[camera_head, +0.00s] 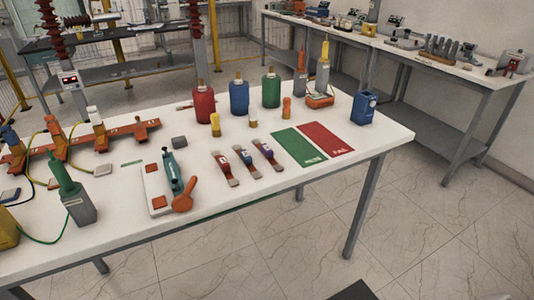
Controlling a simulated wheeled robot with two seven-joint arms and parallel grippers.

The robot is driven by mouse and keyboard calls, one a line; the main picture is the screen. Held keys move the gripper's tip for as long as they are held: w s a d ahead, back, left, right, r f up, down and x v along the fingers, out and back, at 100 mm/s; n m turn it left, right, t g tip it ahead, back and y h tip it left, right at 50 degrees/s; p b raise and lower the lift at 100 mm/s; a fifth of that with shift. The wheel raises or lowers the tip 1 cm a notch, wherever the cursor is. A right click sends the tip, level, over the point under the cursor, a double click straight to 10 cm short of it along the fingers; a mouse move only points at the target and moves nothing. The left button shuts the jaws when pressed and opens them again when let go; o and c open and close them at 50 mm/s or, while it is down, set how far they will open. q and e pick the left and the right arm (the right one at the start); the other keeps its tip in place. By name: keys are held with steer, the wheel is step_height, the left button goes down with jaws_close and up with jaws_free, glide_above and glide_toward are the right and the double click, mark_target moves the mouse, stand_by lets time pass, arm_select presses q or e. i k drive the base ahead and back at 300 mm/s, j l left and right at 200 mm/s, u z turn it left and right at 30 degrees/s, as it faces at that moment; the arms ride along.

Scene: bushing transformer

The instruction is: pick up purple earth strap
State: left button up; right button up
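Three short copper-coloured straps with coloured, labelled middles lie side by side on the white table (290,190). The left strap (224,165) has a red middle. The centre strap (245,160) and the right strap (266,153) have dark blue to purple middles; at this size I cannot tell for sure which is the purple earth strap. All three lie flat and apart, with nothing on them. Neither of my grippers shows in the head view.
A green mat (299,147) and a red mat (326,138) lie right of the straps. A tester with a teal body and orange lever (183,203) lies left. Red (204,103), blue (239,97) and green (271,91) cylinders stand behind. The front table strip is clear.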

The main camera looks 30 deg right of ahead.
mark_target(266, 150)
steer(key=l+u, duration=0.1)
steer(key=u, duration=0.6)
steer(key=l+u, duration=0.15)
steer(key=u, duration=0.2)
steer(key=k+l+u, duration=0.15)
steer(key=l+u, duration=0.15)
steer(key=l, duration=0.25)
steer(key=k+l+u, duration=0.3)
steer(key=l, duration=0.2)
steer(key=k+l+u, duration=0.25)
steer(key=l, duration=0.2)
steer(key=k+l+u, duration=0.3)
steer(key=i+l, duration=0.05)
steer(key=l, duration=0.05)
